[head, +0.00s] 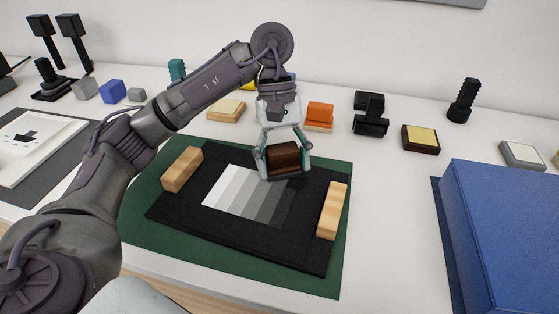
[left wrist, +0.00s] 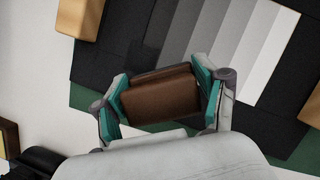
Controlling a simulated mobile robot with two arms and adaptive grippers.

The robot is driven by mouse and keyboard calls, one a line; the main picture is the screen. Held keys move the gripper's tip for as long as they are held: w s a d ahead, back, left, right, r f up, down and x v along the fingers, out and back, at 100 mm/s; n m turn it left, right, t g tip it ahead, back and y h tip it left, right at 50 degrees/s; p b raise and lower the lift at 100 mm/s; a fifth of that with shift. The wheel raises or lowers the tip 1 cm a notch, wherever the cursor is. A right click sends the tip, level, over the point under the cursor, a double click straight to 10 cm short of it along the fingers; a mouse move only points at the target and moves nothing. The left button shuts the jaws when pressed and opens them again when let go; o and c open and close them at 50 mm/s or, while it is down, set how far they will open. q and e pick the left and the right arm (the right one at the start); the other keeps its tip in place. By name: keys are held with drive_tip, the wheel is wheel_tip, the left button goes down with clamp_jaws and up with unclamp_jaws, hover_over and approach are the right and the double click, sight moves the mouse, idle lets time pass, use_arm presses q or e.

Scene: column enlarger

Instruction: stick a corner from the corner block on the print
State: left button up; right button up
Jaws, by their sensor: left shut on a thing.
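The print (head: 245,196), a strip of grey steps from white to dark, lies on a black board (head: 175,213) on a green mat (head: 320,279). It also shows in the left wrist view (left wrist: 215,50). My left gripper (head: 284,172) is shut on a dark brown block (head: 284,158), at the print's far right corner. In the left wrist view the brown block (left wrist: 160,98) sits between both teal fingertips (left wrist: 163,105). I cannot tell whether its underside touches the board. No separate corner is visible. My right gripper is not in view.
Wooden bars lie on the board's left (head: 182,169) and right (head: 333,210). Behind stand an orange-topped block (head: 319,116), a yellow-topped dark block (head: 421,139) and a black object (head: 370,122).

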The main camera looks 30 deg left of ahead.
sight(299, 152)
use_arm(q)
drive_tip(key=shift+d, duration=0.25)
drive_tip(key=shift+d, duration=0.1)
drive_tip(key=shift+w+d, duration=0.15)
drive_tip(key=shift+d, duration=0.3)
drive_tip(key=shift+w+d, duration=0.1)
drive_tip(key=shift+d, duration=0.55)
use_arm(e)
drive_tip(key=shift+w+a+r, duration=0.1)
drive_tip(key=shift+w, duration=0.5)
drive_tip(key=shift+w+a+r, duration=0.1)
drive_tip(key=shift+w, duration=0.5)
